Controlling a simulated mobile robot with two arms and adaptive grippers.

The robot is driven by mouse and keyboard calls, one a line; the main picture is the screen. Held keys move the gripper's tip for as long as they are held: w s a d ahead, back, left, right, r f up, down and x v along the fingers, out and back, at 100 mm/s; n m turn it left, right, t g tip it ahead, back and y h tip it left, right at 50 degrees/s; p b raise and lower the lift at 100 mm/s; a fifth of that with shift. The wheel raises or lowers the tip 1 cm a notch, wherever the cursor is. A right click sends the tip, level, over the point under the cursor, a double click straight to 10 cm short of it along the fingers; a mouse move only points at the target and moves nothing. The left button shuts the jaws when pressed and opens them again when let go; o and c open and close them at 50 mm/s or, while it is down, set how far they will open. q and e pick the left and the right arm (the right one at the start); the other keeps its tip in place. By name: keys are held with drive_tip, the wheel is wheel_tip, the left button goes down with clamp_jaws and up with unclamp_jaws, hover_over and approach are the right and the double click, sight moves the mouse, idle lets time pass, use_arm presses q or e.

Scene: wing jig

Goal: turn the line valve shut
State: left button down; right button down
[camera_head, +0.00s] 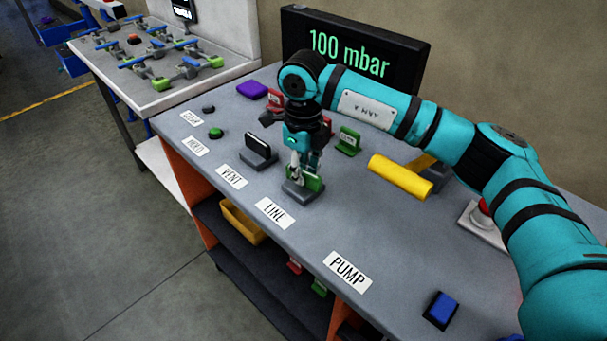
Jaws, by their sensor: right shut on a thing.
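The line valve has a green handle (314,180) on a grey base (304,193), behind the LINE label (275,213) on the bench. My right gripper (305,177) points down over it and is shut on the green handle. The fingers and wrist hide part of the handle, so its exact angle is hard to tell. The display (350,52) at the back reads 100 mbar in green. My left gripper is not in view.
Left of the line valve stands the vent valve (258,148) with a dark handle. A yellow lever (400,176) lies to the right, near a red button (484,207) on a white box. A blue button (441,309) is at front right. Bench around the PUMP label (348,271) is clear.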

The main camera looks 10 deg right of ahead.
drive_tip(key=shift+r+m+b, duration=0.1)
drive_tip(key=shift+m+b, duration=0.25)
drive_tip(key=shift+m, duration=0.65)
drive_tip(key=shift+w, duration=0.1)
drive_tip(key=c, duration=1.3)
unclamp_jaws()
wheel_tip(320, 180, up, 12)
